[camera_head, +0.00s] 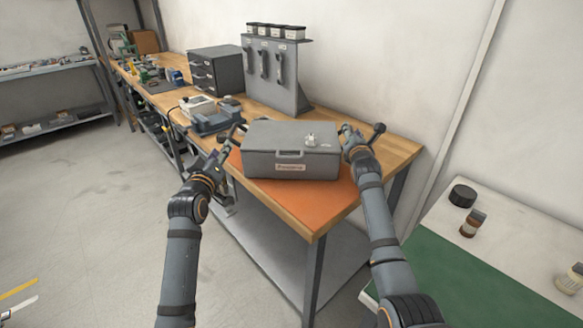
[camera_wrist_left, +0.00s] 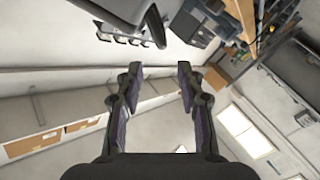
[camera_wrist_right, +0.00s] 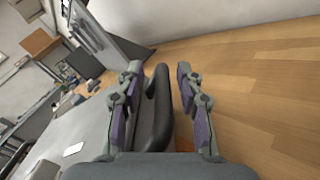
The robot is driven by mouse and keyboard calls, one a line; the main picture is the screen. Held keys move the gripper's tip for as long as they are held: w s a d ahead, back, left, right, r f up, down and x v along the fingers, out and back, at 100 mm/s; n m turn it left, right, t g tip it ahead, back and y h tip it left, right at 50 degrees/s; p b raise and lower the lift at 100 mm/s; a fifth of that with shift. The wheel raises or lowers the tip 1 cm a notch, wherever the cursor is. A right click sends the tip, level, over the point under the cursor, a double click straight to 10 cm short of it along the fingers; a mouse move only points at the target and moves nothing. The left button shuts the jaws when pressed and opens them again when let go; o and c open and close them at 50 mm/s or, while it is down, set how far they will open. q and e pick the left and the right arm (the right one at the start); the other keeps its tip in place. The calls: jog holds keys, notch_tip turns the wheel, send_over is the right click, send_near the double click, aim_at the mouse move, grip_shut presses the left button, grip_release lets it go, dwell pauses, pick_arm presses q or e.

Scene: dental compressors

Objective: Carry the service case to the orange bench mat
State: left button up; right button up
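The grey service case (camera_head: 291,163) sits upright on the orange bench mat (camera_head: 312,203) near the corner of the wooden bench. It has a front handle and a small label. My left gripper (camera_head: 232,140) is open and empty, beside the case's left end; its wrist view shows the grey case and a dark handle (camera_wrist_left: 158,27) at the top, outside the fingers. My right gripper (camera_wrist_right: 158,75) is at the case's right end. Its fingers are spread on either side of a black side handle (camera_wrist_right: 152,118), with gaps visible.
Behind the case stand a grey tool stand (camera_head: 272,75) and a drawer unit (camera_head: 215,70). A grey-blue device (camera_head: 212,120) lies left of the case. A white table with a green mat (camera_head: 450,265) stands at the right.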

jog(key=s, duration=1.2)
jog(key=shift+a, duration=0.35)
